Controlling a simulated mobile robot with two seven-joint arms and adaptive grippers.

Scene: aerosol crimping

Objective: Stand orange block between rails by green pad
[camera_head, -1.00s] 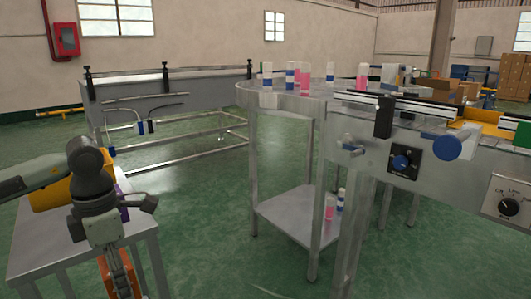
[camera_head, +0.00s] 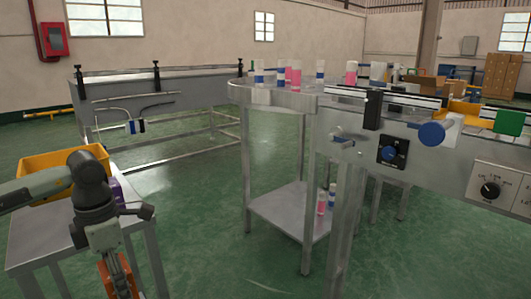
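The green pad (camera_head: 509,122) shows at the right edge, on the machine near a yellow surface (camera_head: 470,112). The conveyor rails (camera_head: 400,98) run along the machine top from the round steel table toward the pad. My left gripper (camera_head: 120,280) hangs at the lower left, in front of the small side table, and is cut off by the bottom edge. Orange surfaces show along its fingers. I cannot tell whether they are a held orange block or gripper parts. No separate orange block is clearly visible. My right gripper is out of view.
A yellow bin (camera_head: 35,161) and a purple item (camera_head: 118,190) are on the grey side table (camera_head: 35,245). Pink, white and blue cans (camera_head: 295,74) stand on the round steel table (camera_head: 265,97). More cans (camera_head: 321,202) stand on its lower shelf. Green floor between the tables is clear.

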